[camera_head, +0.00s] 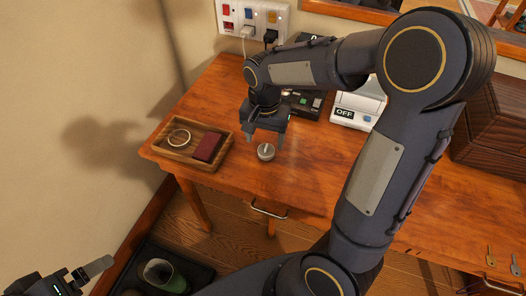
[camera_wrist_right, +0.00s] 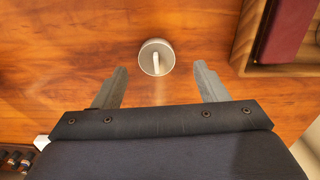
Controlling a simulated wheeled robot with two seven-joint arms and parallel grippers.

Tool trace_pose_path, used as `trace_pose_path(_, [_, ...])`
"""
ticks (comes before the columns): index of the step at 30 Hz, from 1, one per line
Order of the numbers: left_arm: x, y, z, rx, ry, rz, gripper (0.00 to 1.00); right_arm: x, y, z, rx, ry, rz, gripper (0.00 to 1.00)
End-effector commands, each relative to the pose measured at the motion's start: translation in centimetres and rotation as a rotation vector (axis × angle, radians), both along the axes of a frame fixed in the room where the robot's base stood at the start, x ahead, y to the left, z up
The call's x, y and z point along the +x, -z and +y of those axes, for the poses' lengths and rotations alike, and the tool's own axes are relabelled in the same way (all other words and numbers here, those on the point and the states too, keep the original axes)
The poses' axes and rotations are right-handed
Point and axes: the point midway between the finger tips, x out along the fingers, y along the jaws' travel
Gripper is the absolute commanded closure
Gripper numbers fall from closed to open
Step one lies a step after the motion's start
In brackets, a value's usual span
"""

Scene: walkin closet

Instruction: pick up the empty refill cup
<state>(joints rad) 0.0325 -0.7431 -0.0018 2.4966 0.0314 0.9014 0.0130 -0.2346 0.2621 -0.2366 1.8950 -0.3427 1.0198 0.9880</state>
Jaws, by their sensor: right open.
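The refill cup appears to be the small round grey metal piece (camera_head: 265,152) on the wooden table near its front edge. In the right wrist view the cup (camera_wrist_right: 150,66) shows from above, with a pale bar across its top. My right gripper (camera_head: 265,140) is open and empty, pointing down just behind the cup. In the wrist view the cup lies between the lines of the two fingers (camera_wrist_right: 160,70), at about their tips, with no visible contact. My left gripper (camera_head: 92,270) is at the lower left, partly cut off, away from the table.
A wooden tray (camera_head: 225,147) with a ring-shaped item and a dark red block stands left of the cup. A black device (camera_head: 304,108) and a white box marked OFF (camera_head: 350,117) are behind. Dark wooden boxes (camera_head: 492,125) stand right. The table between is clear.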

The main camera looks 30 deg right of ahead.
Motion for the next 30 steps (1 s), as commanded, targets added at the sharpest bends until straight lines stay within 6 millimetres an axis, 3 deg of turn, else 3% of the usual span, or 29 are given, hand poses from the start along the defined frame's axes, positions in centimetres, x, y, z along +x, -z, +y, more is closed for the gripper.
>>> trace_pose_path(7, [0.0,0.7,0.0,0.0,0.0,0.0,0.08,-0.3,3.8,-0.3,0.0,-0.001,0.004,0.33])
trace_pose_path(17, [0.0,0.7,0.0,0.0,0.0,0.0,0.08,-0.3,4.2,-0.3,0.001,-0.001,0.001,0.35])
trace_pose_path(27, [0.0,0.7,0.0,0.0,0.0,0.0,0.08,-0.3,4.2,-0.3,0.001,-0.001,0.001,0.79])
trace_pose_path(30, [0.0,0.7,0.0,0.0,0.0,0.0,0.08,-0.3,4.2,-0.3,0.001,-0.001,0.0,0.81])
